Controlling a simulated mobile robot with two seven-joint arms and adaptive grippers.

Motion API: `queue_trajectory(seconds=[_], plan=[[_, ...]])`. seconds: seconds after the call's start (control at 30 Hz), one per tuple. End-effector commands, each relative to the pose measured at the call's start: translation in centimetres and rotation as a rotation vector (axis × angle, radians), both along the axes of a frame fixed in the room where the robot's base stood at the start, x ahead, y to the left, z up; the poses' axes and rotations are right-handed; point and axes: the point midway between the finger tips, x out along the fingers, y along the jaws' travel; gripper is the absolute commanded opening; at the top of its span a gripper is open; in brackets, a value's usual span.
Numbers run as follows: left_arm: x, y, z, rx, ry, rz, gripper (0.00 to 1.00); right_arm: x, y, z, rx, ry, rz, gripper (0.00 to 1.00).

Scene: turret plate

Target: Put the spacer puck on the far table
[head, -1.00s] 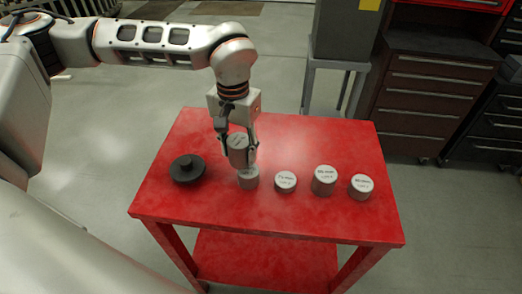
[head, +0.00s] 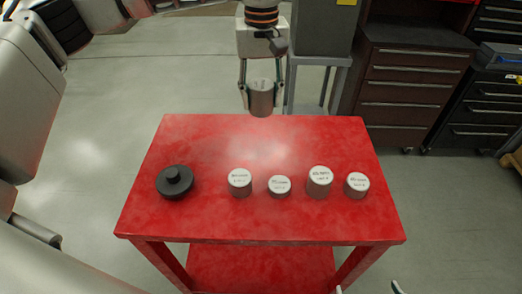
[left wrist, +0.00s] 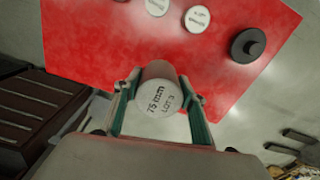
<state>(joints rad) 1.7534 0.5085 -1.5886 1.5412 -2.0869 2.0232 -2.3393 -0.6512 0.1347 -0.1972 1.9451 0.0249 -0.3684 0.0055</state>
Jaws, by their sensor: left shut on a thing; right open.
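My left gripper (head: 261,103) is shut on a grey cylindrical spacer puck (head: 262,98) with a white top, held upright in the air near the far edge of the red table. In the left wrist view the puck (left wrist: 158,92) sits between both fingers, and its label reads 75 mm. My right gripper (head: 368,289) shows only as two fingertips, apart and empty, at the bottom edge of the head view. I cannot tell which surface is the far table.
The red table (head: 210,221) carries a black knobbed disc (head: 174,183) and several labelled pucks, including a tall one (head: 320,183) and a short one (head: 279,187). A grey stand (head: 318,62) with a grey box is behind it. Drawer cabinets (head: 418,85) are at the back right.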

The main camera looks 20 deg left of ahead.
Motion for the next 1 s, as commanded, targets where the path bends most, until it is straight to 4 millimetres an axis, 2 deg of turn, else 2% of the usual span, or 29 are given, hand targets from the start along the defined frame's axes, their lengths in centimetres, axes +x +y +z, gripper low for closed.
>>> queue_trajectory(seconds=[0.1, 0.4, 0.53, 0.8, 1.0], plan=[[-0.1, -0.1, -2.9, -0.003, 0.003, -0.002, 0.01, -0.1, 0.0, 0.0, 0.0, 0.003, 0.0, 1.0], [-0.1, -0.1, -9.6, -0.002, 0.002, -0.001, 0.01, -0.3, -0.6, -0.1, -0.009, 0.016, -0.008, 1.0], [0.0, -0.1, -11.5, -0.003, 0.0, -0.002, 0.01, -0.6, -0.8, -0.5, -0.013, 0.027, -0.012, 1.0], [0.0, 0.0, -13.2, -0.002, -0.002, -0.002, 0.01, -0.7, -0.9, -0.6, -0.013, 0.033, -0.017, 1.0], [0.0, 0.0, -15.7, -0.003, -0.001, -0.002, 0.01, -0.8, -1.1, -0.3, -0.015, 0.034, -0.023, 1.0]])
